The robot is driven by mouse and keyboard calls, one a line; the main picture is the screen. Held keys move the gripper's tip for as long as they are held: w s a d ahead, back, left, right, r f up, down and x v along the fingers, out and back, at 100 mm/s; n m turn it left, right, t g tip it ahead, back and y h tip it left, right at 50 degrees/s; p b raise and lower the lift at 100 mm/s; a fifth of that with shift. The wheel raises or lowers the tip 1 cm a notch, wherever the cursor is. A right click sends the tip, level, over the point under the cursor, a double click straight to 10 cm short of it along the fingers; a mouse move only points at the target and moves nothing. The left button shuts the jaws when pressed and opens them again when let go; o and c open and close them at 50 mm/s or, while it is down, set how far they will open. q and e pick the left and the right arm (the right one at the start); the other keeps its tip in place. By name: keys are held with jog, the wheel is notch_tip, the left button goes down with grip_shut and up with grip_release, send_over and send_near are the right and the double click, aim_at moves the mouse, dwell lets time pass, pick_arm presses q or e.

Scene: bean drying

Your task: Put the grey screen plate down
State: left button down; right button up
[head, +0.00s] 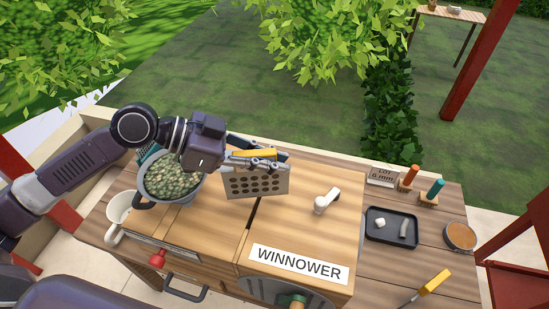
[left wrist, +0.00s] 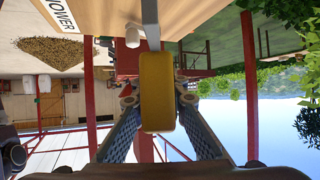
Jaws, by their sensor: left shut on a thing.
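My left gripper (head: 268,161) is shut on the yellow handle (head: 250,153) of the grey screen plate (head: 285,186). The plate has rows of round holes and hangs upright over the wooden top of the winnower (head: 208,228). I cannot tell whether its lower edge touches the wood. In the left wrist view, the yellow handle (left wrist: 157,92) sits between the two fingers, with a narrow grey strip (left wrist: 151,20) of the plate beyond it. My right gripper is not in view.
A pot of green beans (head: 172,182) stands left of the plate, a white mug (head: 118,208) beside it. A white lever (head: 326,200) sits on the winnower top. Bare wood surrounds the lever.

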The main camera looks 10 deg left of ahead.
aim_at(245, 153)
pick_arm(q)
jog(key=shift+f, duration=0.35)
jog(key=c, duration=1.9)
grip_release()
jog(key=shift+c, duration=0.2)
jog(key=shift+r, duration=0.1)
jog(key=shift+r, duration=0.2)
jog(key=shift+r+p, duration=0.45)
jog(key=shift+r, duration=0.05)
jog(key=b+v, duration=0.1)
jog(key=v, duration=0.2)
jog(key=b+v, duration=0.3)
jog(key=v, duration=0.2)
jog(key=shift+s+a+f, duration=0.2)
jog(key=shift+a, duration=0.25)
jog(key=shift+b+v, duration=0.85)
jog(key=shift+v, duration=0.3)
jog(key=shift+s+a+r, duration=0.1)
jog(key=shift+a+r, duration=0.2)
jog(key=shift+r, duration=0.1)
